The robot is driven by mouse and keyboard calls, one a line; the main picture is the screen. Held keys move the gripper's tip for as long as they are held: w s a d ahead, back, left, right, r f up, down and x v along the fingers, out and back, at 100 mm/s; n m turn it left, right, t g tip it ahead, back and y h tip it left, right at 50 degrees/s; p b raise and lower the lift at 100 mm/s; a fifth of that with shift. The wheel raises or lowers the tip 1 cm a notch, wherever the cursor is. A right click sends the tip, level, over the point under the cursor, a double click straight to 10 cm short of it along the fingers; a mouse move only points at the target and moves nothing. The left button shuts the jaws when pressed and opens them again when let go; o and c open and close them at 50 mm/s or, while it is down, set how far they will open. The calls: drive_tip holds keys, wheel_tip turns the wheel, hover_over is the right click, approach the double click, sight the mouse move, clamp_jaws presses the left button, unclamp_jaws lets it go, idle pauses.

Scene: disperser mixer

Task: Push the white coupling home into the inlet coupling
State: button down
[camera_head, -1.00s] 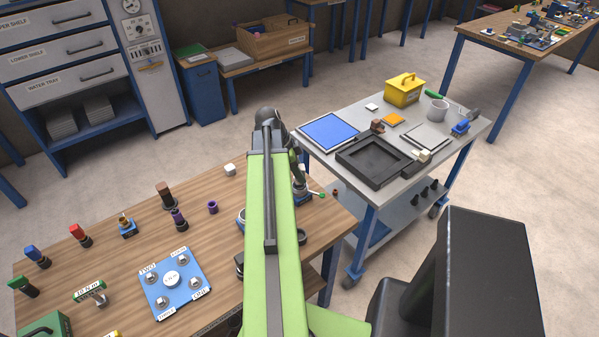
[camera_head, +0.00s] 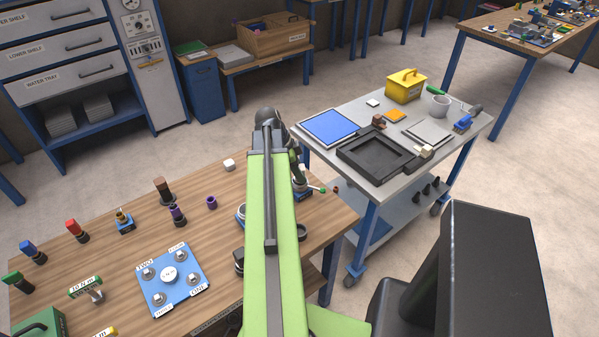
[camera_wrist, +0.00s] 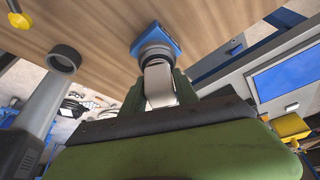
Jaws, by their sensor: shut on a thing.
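The white coupling (camera_wrist: 159,86) is held between the dark green fingers of my gripper (camera_wrist: 160,82) in the wrist view. Its end meets the grey round inlet coupling (camera_wrist: 154,54), which sits on a blue base (camera_wrist: 168,38) on the wooden bench. The two look roughly in line, and I cannot tell how far one is inside the other. My arm hides most of the gripper there.
The wooden bench (camera_head: 120,240) holds a blue plate (camera_head: 176,296) with labelled posts and several coloured-handled tools at left. A dark ring (camera_wrist: 63,58) stands near the gripper in the wrist view. A grey trolley (camera_head: 350,190) with a black tray is close on the right.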

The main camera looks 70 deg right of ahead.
drive_tip(key=shift+f, duration=0.15)
drive_tip(key=c, duration=0.9)
unclamp_jaws()
drive_tip(key=shift+o, duration=0.2)
drive_tip(key=p+v, duration=1.6)
drive_tip(key=v, duration=0.1)
drive_tip(key=shift+r, duration=0.25)
drive_tip(key=shift+a, duration=0.1)
